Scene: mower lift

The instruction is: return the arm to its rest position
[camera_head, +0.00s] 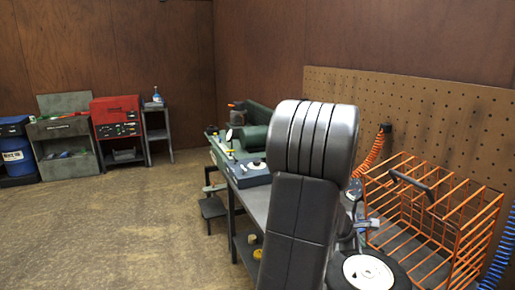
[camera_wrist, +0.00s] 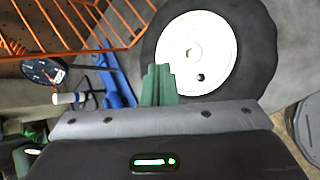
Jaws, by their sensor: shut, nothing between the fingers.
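My arm rises in the middle of the head view, its grey link standing upright and hiding part of the workbench behind it. My gripper (camera_wrist: 158,84) shows in the wrist view as two green fingers, shut together with nothing between them. In that view the fingertips overlap the lower left edge of a black wheel with a white hub (camera_wrist: 200,53). I cannot tell whether they touch it. The wheel also shows at the bottom of the head view (camera_head: 367,274), right of my arm. My gripper cannot be made out in the head view.
An orange wire basket (camera_head: 432,212) stands right of my arm, before a pegboard (camera_head: 440,120). A grey workbench (camera_head: 257,203) with green machines runs behind my arm. A red tool cabinet (camera_head: 117,117) stands at the far left wall. The floor at left (camera_head: 120,225) is clear.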

